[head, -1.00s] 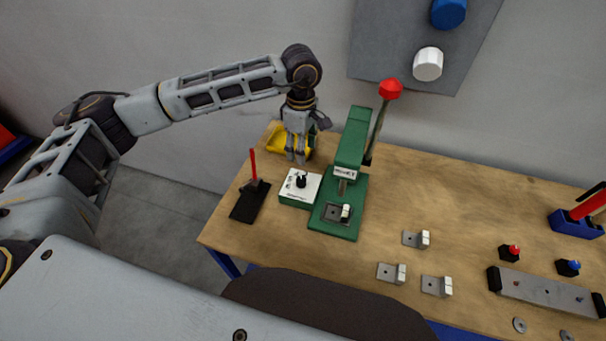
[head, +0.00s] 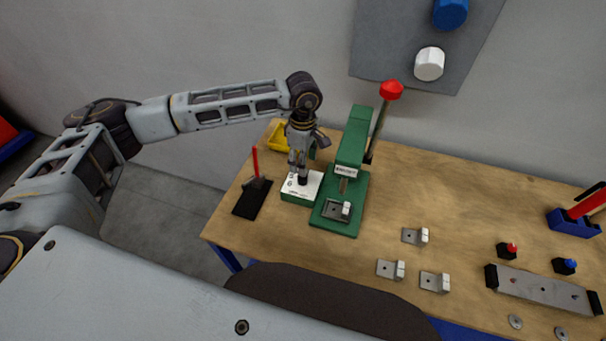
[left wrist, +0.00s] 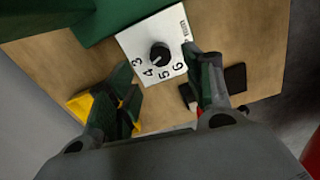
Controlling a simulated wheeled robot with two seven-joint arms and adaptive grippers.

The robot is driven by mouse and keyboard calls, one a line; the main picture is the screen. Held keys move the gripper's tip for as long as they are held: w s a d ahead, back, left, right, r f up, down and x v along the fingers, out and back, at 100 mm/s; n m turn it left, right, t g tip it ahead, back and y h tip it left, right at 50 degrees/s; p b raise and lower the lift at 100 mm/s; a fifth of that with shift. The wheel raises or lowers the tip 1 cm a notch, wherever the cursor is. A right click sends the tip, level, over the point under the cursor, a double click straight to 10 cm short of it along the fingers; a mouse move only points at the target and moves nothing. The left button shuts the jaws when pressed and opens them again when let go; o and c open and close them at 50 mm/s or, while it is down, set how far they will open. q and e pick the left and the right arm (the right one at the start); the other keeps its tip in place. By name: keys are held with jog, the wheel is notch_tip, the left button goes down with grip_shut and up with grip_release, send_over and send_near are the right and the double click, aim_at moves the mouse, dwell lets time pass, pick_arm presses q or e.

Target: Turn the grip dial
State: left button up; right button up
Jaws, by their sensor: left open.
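The grip dial is a small black knob (left wrist: 160,55) on a white numbered plate (left wrist: 140,40) atop a green box (head: 296,198). The box stands beside the green lever press (head: 352,160). My left gripper (head: 298,174) points down just above the dial and partly hides it in the head view. In the left wrist view my left gripper (left wrist: 168,85) is open, its two fingers apart, with the knob showing between and beyond them. I see no contact with the knob. My right gripper is in neither view.
A black stand with a red rod (head: 253,196) is left of the dial box. A yellow tray (head: 278,136) lies behind it. Metal brackets (head: 414,237) and a grey bar (head: 540,290) lie to the right.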

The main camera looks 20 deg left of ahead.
aim_at(303, 179)
pick_arm(q)
jog(key=shift+f+p, duration=0.8)
jog(key=shift+f, duration=3.15)
jog(key=c, duration=1)
